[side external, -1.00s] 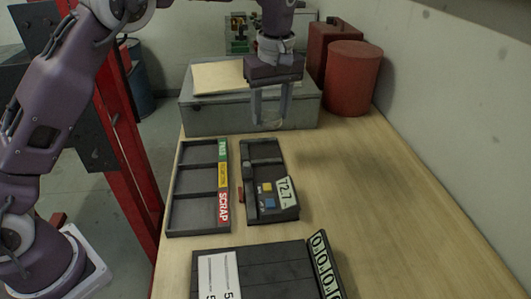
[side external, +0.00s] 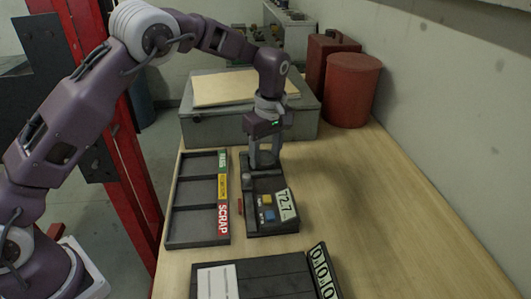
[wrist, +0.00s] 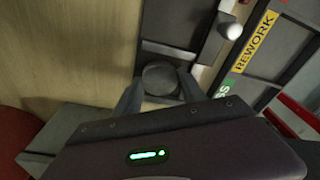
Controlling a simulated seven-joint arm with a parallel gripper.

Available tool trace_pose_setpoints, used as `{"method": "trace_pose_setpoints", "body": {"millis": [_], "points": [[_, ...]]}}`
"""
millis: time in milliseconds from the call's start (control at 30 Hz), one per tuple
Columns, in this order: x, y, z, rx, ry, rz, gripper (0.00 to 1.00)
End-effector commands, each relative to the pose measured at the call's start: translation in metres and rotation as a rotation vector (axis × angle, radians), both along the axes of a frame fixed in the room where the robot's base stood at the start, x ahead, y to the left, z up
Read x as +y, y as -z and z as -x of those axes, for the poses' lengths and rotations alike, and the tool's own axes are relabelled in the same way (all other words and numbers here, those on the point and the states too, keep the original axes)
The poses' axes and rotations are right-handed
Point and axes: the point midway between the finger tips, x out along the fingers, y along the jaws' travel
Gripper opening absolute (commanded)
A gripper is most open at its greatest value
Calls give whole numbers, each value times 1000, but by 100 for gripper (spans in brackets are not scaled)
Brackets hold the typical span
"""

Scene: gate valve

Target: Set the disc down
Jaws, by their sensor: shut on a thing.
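My gripper (side external: 264,160) is shut on a dark round disc (wrist: 160,78), seen between the fingertips in the wrist view. In the side view the fingers point down at the far end of the dark gauge unit (side external: 272,222), which has a 72.7 display (side external: 286,204). The disc is low over that end; I cannot tell whether it touches. Fingers and arm mostly hide the disc in the side view. The three-compartment tray (side external: 196,243), labelled in green, REWORK and SCRAP, lies just left of the unit, its compartments empty.
A grey case (side external: 196,127) with a tan board on top stands behind my gripper. A red cylinder (side external: 351,90) stands at back right. A dark plate with number tiles (side external: 322,270) lies at the front. The table's right side is clear.

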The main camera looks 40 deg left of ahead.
Motion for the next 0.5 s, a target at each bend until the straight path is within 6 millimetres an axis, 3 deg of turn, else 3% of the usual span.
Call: {"method": "trace_pose_setpoints", "body": {"millis": [333,500], "points": [[0,-1,0,0,1,0,57],[-4,-31,0,-6,2,1,57]]}}
